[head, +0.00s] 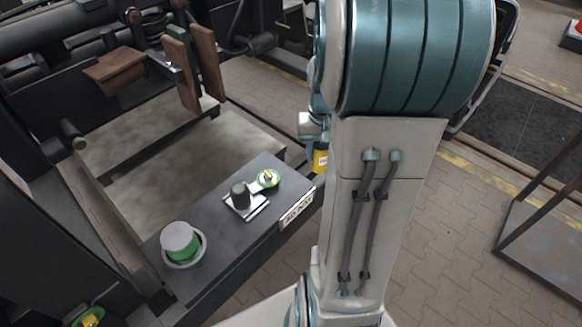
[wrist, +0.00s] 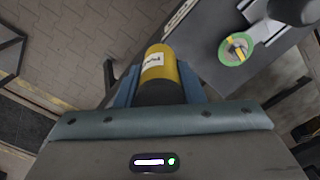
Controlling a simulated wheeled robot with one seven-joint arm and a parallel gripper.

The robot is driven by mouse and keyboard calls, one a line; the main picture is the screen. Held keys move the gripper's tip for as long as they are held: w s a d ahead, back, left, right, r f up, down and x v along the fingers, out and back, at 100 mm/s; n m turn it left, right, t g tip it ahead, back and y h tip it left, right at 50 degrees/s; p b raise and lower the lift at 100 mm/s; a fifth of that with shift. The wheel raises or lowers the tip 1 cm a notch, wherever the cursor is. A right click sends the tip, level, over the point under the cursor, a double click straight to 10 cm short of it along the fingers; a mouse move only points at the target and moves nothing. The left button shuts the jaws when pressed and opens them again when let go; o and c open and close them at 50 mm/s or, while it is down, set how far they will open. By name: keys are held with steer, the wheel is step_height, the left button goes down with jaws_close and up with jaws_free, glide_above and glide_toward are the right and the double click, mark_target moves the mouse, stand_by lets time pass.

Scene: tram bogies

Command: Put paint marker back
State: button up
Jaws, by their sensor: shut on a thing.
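The paint marker, a yellow cylinder with a white label and a dark end (wrist: 158,66), sits between the two blue fingers of my gripper (wrist: 157,84) in the wrist view. The gripper is shut on it. In the head view a small yellow part of the marker (head: 320,160) shows beside my arm, just right of the dark ledge's end. My arm hides most of the gripper there. No holder for the marker can be made out for certain.
A dark ledge (head: 225,215) with a label plate (head: 297,208) carries a green-and-white capped part (head: 181,242), a dark knob on a metal plate (head: 241,196) and a green disc with yellow (head: 268,179). Brown blocks (head: 206,62) stand behind. Paved floor (head: 430,235) lies at right.

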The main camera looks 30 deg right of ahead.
steer(key=shift+w+a+f+p, duration=0.2)
steer(key=shift+w+a+f, duration=0.6)
steer(key=shift+f, duration=0.5)
steer(key=shift+w+a+f+p, duration=0.15)
steer(key=shift+w+a+f, duration=0.6)
steer(key=shift+f, duration=0.6)
steer(key=shift+w+a+f+p, duration=0.2)
steer(key=shift+w+a+f, duration=0.6)
steer(key=shift+f, duration=0.5)
steer(key=shift+s+a+f, duration=0.1)
steer(key=shift+s+f, duration=0.05)
steer(key=shift+f, duration=0.15)
steer(key=o, duration=1)
steer(key=shift+o, duration=0.2)
steer(key=shift+r, duration=0.25)
